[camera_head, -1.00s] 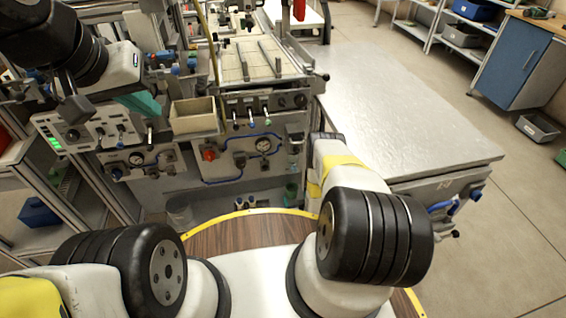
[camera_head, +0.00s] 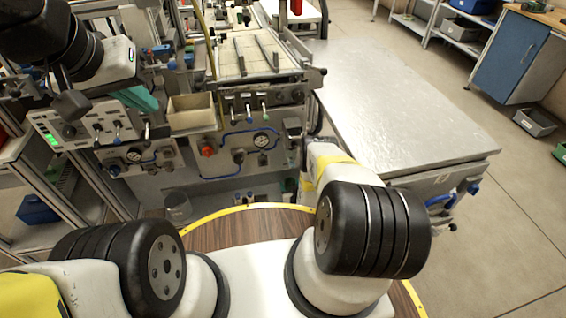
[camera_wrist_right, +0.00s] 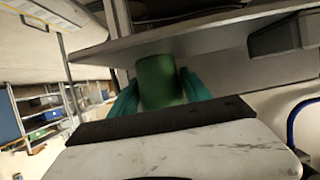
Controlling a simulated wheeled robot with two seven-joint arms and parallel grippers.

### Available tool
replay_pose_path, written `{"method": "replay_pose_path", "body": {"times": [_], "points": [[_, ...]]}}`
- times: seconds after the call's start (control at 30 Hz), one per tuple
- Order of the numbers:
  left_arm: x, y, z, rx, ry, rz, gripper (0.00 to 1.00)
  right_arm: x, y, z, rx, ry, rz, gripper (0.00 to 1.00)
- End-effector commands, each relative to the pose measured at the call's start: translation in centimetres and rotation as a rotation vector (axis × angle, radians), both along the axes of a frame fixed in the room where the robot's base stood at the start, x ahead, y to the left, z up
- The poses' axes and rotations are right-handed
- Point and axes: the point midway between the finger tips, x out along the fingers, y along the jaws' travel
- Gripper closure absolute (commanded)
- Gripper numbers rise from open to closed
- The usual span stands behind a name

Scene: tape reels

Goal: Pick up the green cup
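The green cup (camera_wrist_right: 158,82) is upright between the two teal fingers of my right gripper (camera_wrist_right: 158,88) in the right wrist view. The fingers flank its sides with no clear gap, but I cannot tell whether they press on it. In the head view my right arm (camera_head: 325,160) reaches down beside the bench front, and its hand and the cup cannot be made out. My left gripper, with teal fingers (camera_head: 140,99), hangs in front of the control panel at the left; its opening is unclear.
A pale edge (camera_wrist_right: 200,35) runs just above the cup. In the head view a metal-topped table (camera_head: 400,110) stands close to my right arm.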

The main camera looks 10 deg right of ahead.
Motion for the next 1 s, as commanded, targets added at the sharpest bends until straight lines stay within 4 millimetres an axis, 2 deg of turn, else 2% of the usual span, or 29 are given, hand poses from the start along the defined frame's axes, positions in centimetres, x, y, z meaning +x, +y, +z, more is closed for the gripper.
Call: {"method": "replay_pose_path", "body": {"times": [0.03, 0.2, 0.23, 0.27, 0.57, 0.77, 0.87, 1.0], "points": [[0.0, 0.0, 0.0, 0.0, 0.0, 0.0, 1.0, 0.0, 0.0, 0.0, 0.0, 0.0, 0.0, 0.56], [0.0, 0.0, 0.0, 0.0, 0.0, 0.0, 1.0, 0.0, 0.0, 0.0, 0.0, 0.0, 0.0, 0.88], [0.0, 0.0, 0.0, 0.0, 0.0, 0.0, 1.0, 0.0, 0.0, 0.0, 0.0, -0.001, 0.0, 0.88], [0.0, 0.0, 0.0, 0.0, 0.0, 0.0, 1.0, 0.0, 0.0, 0.0, 0.0, -0.001, 0.0, 0.95], [0.0, 0.0, 0.0, 0.0, 0.0, 0.0, 1.0, 0.1, 0.0, 0.5, 0.0, -0.002, 0.0, 0.95], [0.0, 0.0, 0.0, 0.0, 0.0, 0.0, 1.0, 0.1, 0.0, 2.1, -0.001, 0.0, 0.0, 0.95], [0.0, 0.0, 0.0, 0.0, 0.0, 0.0, 1.0, 0.1, 0.0, 3.5, -0.001, -0.001, 0.0, 0.95], [0.0, 0.0, 0.0, 0.0, 0.0, 0.0, 1.0, -2.9, 0.6, 3.7, 0.002, 0.006, 0.0, 0.95]]}}
